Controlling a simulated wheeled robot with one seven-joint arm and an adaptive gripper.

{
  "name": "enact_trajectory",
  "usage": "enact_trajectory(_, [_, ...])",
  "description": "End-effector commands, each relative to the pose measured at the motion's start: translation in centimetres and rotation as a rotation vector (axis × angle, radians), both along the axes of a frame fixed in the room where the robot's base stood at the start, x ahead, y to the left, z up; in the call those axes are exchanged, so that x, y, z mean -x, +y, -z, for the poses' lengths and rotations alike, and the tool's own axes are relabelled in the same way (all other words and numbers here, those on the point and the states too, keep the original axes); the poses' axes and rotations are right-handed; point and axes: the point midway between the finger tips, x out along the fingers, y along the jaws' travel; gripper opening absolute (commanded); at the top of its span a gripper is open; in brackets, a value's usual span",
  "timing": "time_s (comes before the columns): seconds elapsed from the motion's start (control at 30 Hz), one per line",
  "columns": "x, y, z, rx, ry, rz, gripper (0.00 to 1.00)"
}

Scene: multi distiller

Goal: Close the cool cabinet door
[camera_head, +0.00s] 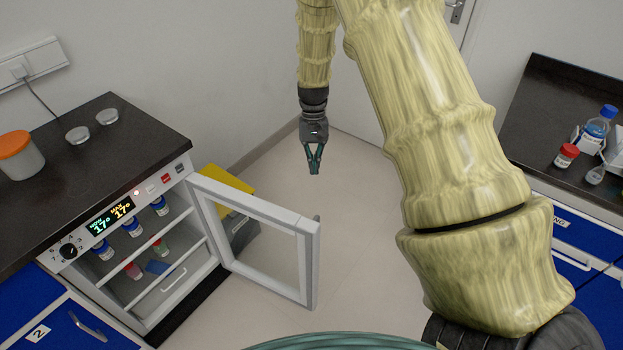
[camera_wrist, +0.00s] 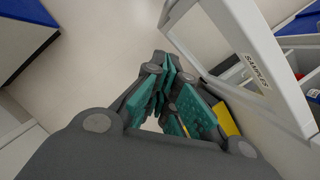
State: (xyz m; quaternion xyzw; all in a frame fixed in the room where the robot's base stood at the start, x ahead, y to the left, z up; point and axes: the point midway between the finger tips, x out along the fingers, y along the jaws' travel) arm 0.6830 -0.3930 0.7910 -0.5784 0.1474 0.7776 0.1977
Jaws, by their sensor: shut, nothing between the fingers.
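The cool cabinet (camera_head: 150,240) stands at the left in the head view, its front open and its shelves showing. Its door (camera_head: 312,268) has a white frame around a clear pane. It stands wide open, swung out to the right from the cabinet's right side. My gripper (camera_head: 314,170) is shut and empty, pointing down beyond the door's free edge and above it in the picture, apart from it. In the wrist view the teal fingers (camera_wrist: 166,75) are close together. A white frame (camera_wrist: 235,40), likely the door, shows to their right; I cannot tell the exact gap.
Several bottles (camera_head: 132,227) stand inside the cabinet. A yellow-lidded bin (camera_head: 228,180) stands behind the door. A dark counter with a blue-capped bottle (camera_head: 598,124) is at the right. The floor (camera_head: 360,215) around my gripper is clear.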

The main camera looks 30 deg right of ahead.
Motion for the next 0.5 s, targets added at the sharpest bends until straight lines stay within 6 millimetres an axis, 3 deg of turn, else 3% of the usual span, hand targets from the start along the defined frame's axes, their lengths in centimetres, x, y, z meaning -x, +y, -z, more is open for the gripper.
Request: enact_trajectory(0.5, [2.4,0.5,7.5,0.0,0.003,0.009,0.0])
